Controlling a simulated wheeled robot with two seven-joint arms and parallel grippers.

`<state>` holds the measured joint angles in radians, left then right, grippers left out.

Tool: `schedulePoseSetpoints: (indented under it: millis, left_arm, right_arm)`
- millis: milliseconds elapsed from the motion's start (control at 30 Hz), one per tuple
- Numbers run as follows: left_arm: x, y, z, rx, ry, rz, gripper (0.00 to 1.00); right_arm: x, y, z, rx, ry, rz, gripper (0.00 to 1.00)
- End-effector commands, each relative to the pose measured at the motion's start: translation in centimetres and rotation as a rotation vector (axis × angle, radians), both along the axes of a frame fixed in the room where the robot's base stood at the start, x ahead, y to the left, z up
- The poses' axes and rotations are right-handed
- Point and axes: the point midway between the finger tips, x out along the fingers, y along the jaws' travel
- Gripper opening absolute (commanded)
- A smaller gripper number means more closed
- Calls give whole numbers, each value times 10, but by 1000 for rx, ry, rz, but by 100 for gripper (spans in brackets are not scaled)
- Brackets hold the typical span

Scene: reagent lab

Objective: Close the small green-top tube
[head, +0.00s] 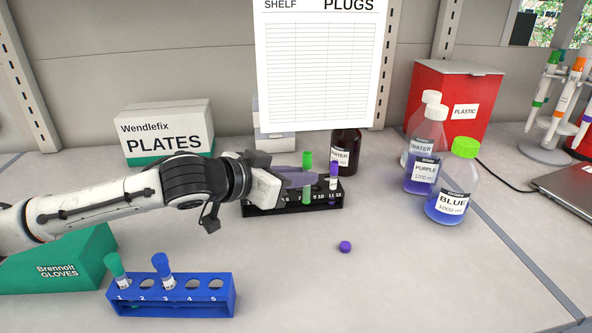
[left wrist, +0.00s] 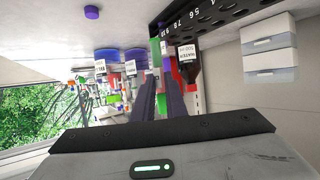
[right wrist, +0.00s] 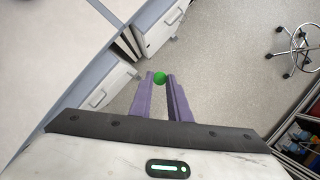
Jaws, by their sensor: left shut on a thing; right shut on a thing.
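The small green tube (head: 307,161) stands upright in the black rack (head: 322,203). My left gripper (head: 313,180) reaches in from the left and is shut on this tube, with its purple fingers partly hiding it. In the left wrist view the green tube (left wrist: 155,50) shows at the fingertips. My right gripper (right wrist: 161,78) is shut on a small round green cap (right wrist: 160,78), well away from the rack and over the floor area. The right gripper is outside the head view.
A purple tube (head: 333,172) stands at the rack's right end. A loose purple cap (head: 345,247) lies in front on clear table. A blue rack (head: 175,299) with two tubes is front left. Bottles of blue (head: 450,190) and purple (head: 421,165) liquid stand to the right.

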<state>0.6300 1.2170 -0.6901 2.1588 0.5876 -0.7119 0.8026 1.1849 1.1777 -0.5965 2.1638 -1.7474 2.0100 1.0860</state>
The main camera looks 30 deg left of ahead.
Motion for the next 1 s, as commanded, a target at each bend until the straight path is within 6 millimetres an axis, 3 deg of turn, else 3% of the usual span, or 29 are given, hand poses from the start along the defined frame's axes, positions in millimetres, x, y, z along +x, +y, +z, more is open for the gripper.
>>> schedulePoseSetpoints:
  millis: [200,400,667,1000]
  left_arm:
    - [-42,-32,-2,-1,-2,-3,0]
    - [-68,-52,1,-1,1,-3,0]
    - [-83,-62,0,-1,0,0,0]
    - [-84,-63,0,-1,0,1,0]
  right_arm:
    - [0,0,-13,0,0,0,0]
    - [0,0,-11,0,0,0,0]
    - [0,0,-7,0,0,0,0]
    - [0,0,-7,0,0,0,0]
